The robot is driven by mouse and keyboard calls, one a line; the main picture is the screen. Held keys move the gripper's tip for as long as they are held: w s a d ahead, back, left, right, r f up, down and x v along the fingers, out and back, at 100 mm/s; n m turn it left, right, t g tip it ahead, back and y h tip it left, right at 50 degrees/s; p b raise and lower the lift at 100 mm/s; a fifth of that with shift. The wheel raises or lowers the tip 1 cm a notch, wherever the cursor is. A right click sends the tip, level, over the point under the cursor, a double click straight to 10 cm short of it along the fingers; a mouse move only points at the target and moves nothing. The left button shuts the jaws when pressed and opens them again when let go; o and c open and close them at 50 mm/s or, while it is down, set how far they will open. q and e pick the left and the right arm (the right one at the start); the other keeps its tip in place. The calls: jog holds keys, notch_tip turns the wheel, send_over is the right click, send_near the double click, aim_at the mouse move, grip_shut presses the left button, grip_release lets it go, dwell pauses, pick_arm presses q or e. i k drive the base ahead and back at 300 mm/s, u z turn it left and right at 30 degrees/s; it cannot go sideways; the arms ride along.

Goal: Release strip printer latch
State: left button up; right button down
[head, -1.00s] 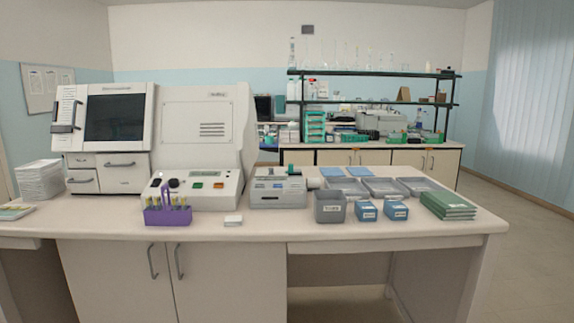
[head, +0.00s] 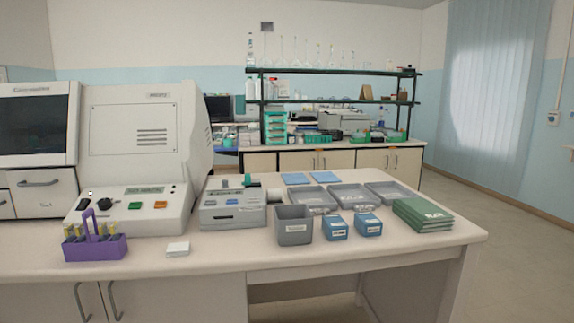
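The strip printer appears to be the small grey-white device (head: 232,208) on the bench, right of the large analyser. Which part is the latch is too small to tell. Neither of my grippers shows in the head view.
A purple tube rack (head: 95,248) and a small white block (head: 178,249) stand at the front left. Right of the device are a grey bin (head: 294,226), two blue boxes (head: 335,228), grey trays (head: 349,196) and green books (head: 422,215).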

aim_at(248, 177)
jog(key=u, duration=0.2)
jog(key=i, duration=1.3)
jog(key=u, duration=0.8)
